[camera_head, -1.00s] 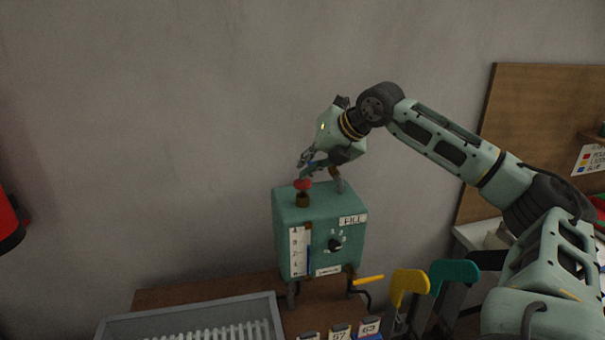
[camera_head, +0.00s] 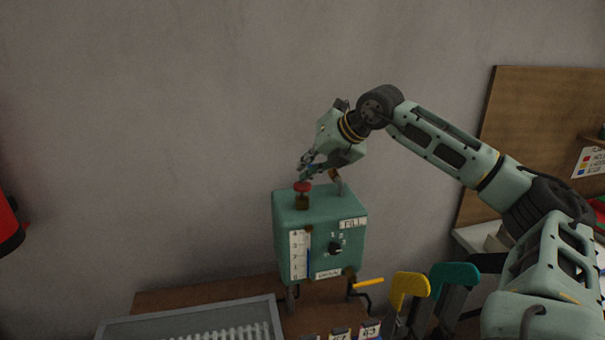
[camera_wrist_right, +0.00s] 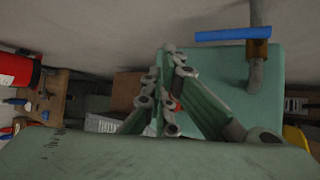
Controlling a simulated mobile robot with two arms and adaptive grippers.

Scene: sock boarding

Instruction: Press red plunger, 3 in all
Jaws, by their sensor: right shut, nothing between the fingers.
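The red plunger (camera_head: 302,187) stands on top of the teal machine (camera_head: 285,235), on a short brown stem. My right gripper (camera_head: 303,176) is shut with nothing between its fingers, and its tips are right above the plunger's red cap. I cannot tell whether they touch it. In the right wrist view the shut fingers (camera_wrist_right: 165,95) hide most of the plunger, and a small bit of red shows beside them. The machine top (camera_wrist_right: 232,85) lies behind them. My left gripper is not in view.
A bent pipe with a blue handle (camera_wrist_right: 232,34) rises from the machine top close to my right gripper. A dial (camera_head: 335,247) and a yellow-handled crank (camera_head: 368,282) are on the machine. A grey tray (camera_head: 190,312) and yellow and teal forms (camera_head: 410,284) stand in front.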

